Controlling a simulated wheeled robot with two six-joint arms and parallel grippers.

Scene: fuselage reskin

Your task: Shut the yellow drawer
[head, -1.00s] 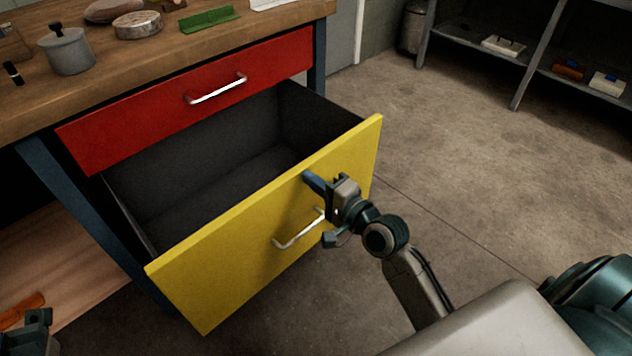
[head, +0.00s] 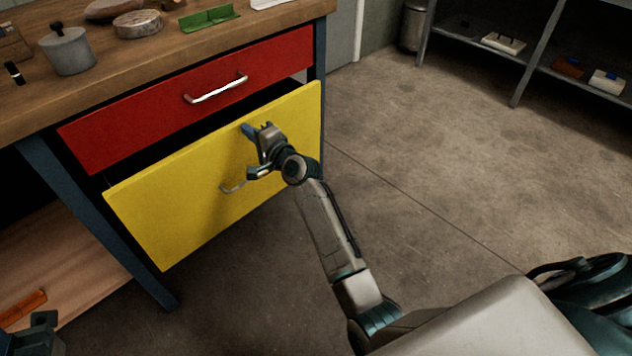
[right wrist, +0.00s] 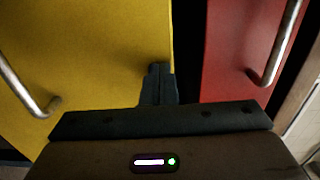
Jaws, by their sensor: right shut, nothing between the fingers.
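The yellow drawer (head: 215,190) sits under the red drawer and stands a little way out. A narrow dark gap shows above its front. It also shows in the right wrist view (right wrist: 85,60), on the left. Its metal handle (head: 233,187) is partly behind my right gripper (head: 248,131). That gripper is shut and empty, with its fingertips at the upper middle of the yellow front. In the right wrist view the closed fingertips (right wrist: 160,70) are against or very near the yellow face, by its top edge. Part of my left gripper (head: 38,335) shows at the lower left corner; its fingers are unclear.
The red drawer (head: 190,95) above looks shut, with a metal handle (head: 216,90). The floor to the right is clear.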

